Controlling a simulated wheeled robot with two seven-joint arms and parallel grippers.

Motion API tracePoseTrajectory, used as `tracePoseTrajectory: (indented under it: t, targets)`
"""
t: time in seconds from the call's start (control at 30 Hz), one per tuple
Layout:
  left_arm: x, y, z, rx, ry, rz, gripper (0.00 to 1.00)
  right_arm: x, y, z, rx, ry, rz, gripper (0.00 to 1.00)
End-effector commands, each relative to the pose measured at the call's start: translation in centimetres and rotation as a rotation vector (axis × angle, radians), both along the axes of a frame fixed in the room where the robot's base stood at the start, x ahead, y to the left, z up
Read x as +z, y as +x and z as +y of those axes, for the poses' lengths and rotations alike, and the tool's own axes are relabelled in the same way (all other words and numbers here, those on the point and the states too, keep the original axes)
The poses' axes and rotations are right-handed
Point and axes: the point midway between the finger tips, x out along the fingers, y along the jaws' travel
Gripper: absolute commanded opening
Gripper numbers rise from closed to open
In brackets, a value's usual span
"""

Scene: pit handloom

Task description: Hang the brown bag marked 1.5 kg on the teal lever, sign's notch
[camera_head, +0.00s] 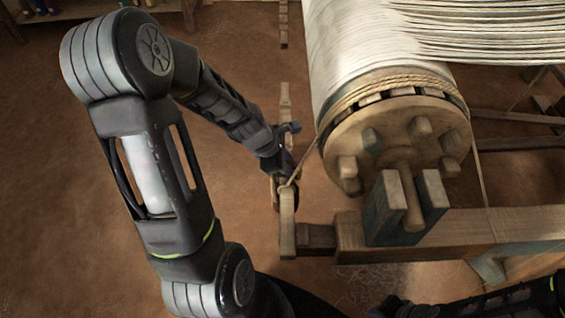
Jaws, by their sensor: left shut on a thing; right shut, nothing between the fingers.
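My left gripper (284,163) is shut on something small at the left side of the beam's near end. What it holds is mostly hidden; a dark brown shape shows just below the fingers, and I cannot tell whether it is the bag. No 1.5 kg mark is readable. An upright wooden bar (287,228) stands just below the gripper. I cannot make out a teal lever or its sign and notch. My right gripper (388,306) is a dark, small shape at the bottom edge, shut and empty, partly cut off.
The large cloth beam (397,135) with pegs on its end face fills the upper right, wound with white threads. A cord (306,158) slants from it towards the bar. A teal-sided bracket (385,215) stands on the wooden frame rail (455,232). The brown floor at left is mostly clear.

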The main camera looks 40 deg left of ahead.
Motion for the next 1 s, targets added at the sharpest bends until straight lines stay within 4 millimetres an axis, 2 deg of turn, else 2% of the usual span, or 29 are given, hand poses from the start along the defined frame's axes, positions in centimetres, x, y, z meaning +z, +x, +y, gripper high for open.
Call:
tracePoseTrajectory:
  t: [0.03,0.3,1.0]
  targets:
    - [-0.7,0.1,0.1,0.002,0.002,-0.003,0.0,-0.8,0.0,0.0,0.0,0.0,0.001,0.0]
    - [-1.7,0.1,0.1,0.002,0.002,-0.003,0.0,-1.7,0.0,0.0,0.001,-0.001,0.001,0.0]
    - [-2.0,0.1,0.1,0.002,0.002,-0.003,0.0,-1.9,0.0,0.0,0.001,-0.001,0.001,0.0]
